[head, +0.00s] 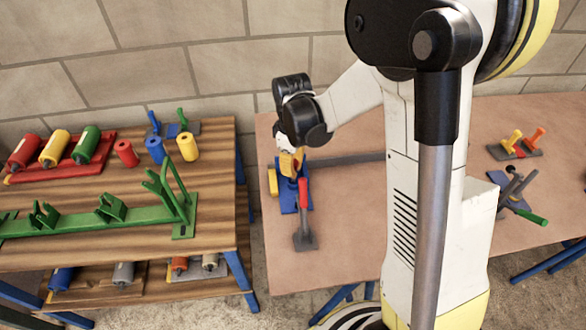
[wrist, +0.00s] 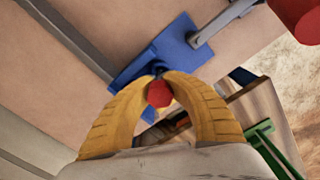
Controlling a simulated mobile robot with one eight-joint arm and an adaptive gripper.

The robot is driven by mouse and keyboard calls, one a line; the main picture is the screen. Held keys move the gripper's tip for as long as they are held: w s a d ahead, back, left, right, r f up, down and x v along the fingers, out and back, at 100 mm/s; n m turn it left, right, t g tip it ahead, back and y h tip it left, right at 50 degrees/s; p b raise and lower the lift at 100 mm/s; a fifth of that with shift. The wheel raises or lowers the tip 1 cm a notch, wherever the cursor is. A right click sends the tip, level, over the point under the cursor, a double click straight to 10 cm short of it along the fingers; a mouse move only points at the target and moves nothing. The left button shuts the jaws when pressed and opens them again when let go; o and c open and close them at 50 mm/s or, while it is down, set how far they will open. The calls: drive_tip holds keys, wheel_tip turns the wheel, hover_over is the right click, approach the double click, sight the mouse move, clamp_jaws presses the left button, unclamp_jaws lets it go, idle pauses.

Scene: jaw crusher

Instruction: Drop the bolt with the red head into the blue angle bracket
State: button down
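My gripper (wrist: 160,75) has two yellow fingers closed around the bolt with the red head (wrist: 159,93). In the wrist view the red head shows between the fingers; the bolt's shank is hidden. The blue angle bracket (wrist: 150,68) lies just beyond the fingertips in that view. In the head view my gripper (head: 292,162) is over the back part of the blue angle bracket (head: 288,200) on the right-hand table. The bolt is not clear there, and I cannot tell whether it touches the bracket.
A tool with a red handle (head: 303,193) and grey foot (head: 304,240) stands against the bracket's right side. A grey bar (head: 345,159) runs to the right behind it. A yellow block (head: 273,181) is at its left. The table's front middle (head: 340,240) is clear.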

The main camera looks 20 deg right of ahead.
sight(293, 180)
drive_tip(key=shift+f, duration=0.2)
drive_tip(key=shift+f+b, duration=0.55)
drive_tip(key=shift+f, duration=0.3)
drive_tip(key=shift+f, duration=0.35)
drive_tip(key=shift+f, duration=0.65)
drive_tip(key=c, duration=1.4)
unclamp_jaws()
drive_tip(key=shift+r, duration=0.3)
drive_tip(key=r, duration=1.1)
drive_tip(key=shift+s+a+r, duration=0.1)
drive_tip(key=shift+a+r, duration=0.1)
drive_tip(key=shift+r, duration=0.05)
